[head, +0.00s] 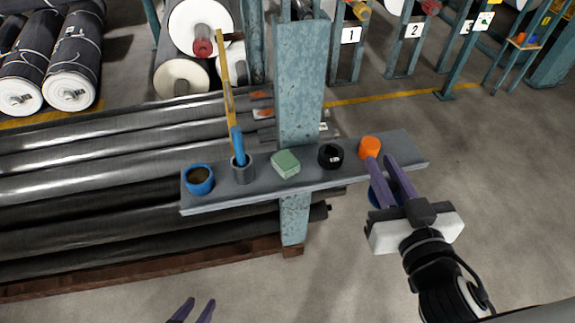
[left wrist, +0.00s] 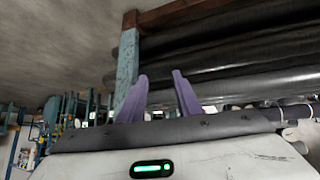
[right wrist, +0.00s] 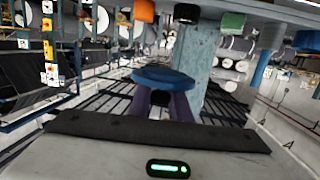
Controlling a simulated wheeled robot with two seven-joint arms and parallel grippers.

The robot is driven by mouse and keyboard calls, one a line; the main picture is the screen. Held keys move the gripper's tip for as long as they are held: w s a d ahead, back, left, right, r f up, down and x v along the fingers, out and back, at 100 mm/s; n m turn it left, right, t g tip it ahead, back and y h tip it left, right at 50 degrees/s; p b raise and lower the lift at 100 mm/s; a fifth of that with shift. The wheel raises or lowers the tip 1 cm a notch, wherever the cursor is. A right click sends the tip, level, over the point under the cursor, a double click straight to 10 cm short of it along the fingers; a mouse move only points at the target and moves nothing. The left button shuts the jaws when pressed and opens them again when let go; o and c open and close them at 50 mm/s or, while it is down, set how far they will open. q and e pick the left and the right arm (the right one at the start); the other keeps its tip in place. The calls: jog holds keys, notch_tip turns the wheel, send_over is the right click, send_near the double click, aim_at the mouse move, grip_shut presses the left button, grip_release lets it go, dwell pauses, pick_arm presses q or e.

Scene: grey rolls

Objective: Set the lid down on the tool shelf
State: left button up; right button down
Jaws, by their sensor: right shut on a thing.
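The blue round lid (right wrist: 163,76) is held in my right gripper (right wrist: 160,98). In the head view, only a small blue part of the lid (head: 374,198) shows beside the fingers, by the front edge of the grey tool shelf (head: 412,152). The fingers of my right gripper (head: 381,162) overlap the shelf's right part in that view, close to an orange item (head: 370,146). I cannot tell whether the lid touches the shelf. My left gripper (head: 197,304) is low in front of the shelf, open and empty; its fingers (left wrist: 160,76) stand apart in the left wrist view.
On the shelf, from the left, stand a blue pot (head: 199,180), a grey cup (head: 243,173) with a tall brush, a green block (head: 286,163) and a black roll (head: 331,155). A post (head: 300,85) rises behind. The shelf's right end is bare.

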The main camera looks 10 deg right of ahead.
jog(key=w+d+f+m+h+b, duration=0.15)
jog(key=w+d+f+b, duration=0.25)
jog(key=w+d, duration=0.5)
notch_tip(320, 180, up, 2)
jog(key=m+g+h+b, duration=0.1)
jog(key=m+h+b, duration=0.1)
jog(key=h, duration=0.1)
send_over(398, 138)
notch_tip(398, 138, down, 10)
jog(key=shift+w+f+b, duration=0.1)
jog(key=shift+b, duration=1.1)
jog(key=c, duration=1.6)
grip_release()
jog(key=shift+c, duration=0.2)
